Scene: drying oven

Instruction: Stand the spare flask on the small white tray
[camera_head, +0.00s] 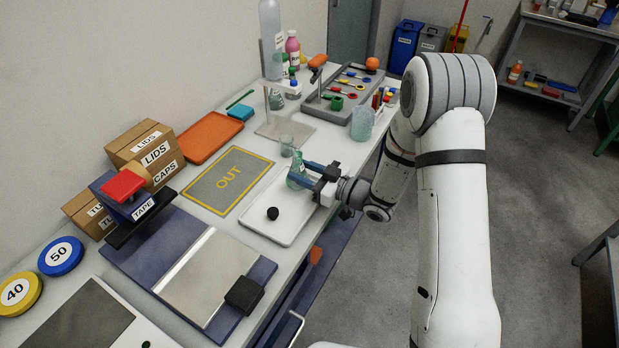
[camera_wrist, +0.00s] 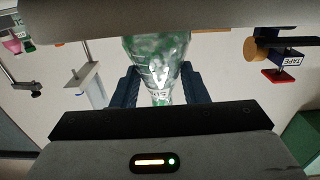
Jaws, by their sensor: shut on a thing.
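The small white tray (camera_head: 250,224) lies near the front edge of the bench. A small black round thing (camera_head: 273,213) lies on it. My gripper (camera_head: 303,173), with blue fingers, is shut on a greenish glass flask (camera_head: 296,181) at the tray's far end. The flask looks about upright in the head view. In the wrist view, the flask (camera_wrist: 158,55) sits between the fingers, its narrow neck between them and some white lettering on it. Whether its base touches the tray cannot be told.
A grey mat marked OUT (camera_head: 215,190) lies left of the tray. A flat metal-topped device (camera_head: 205,279) is at front left. A grey organiser tray (camera_head: 338,117) is farther back.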

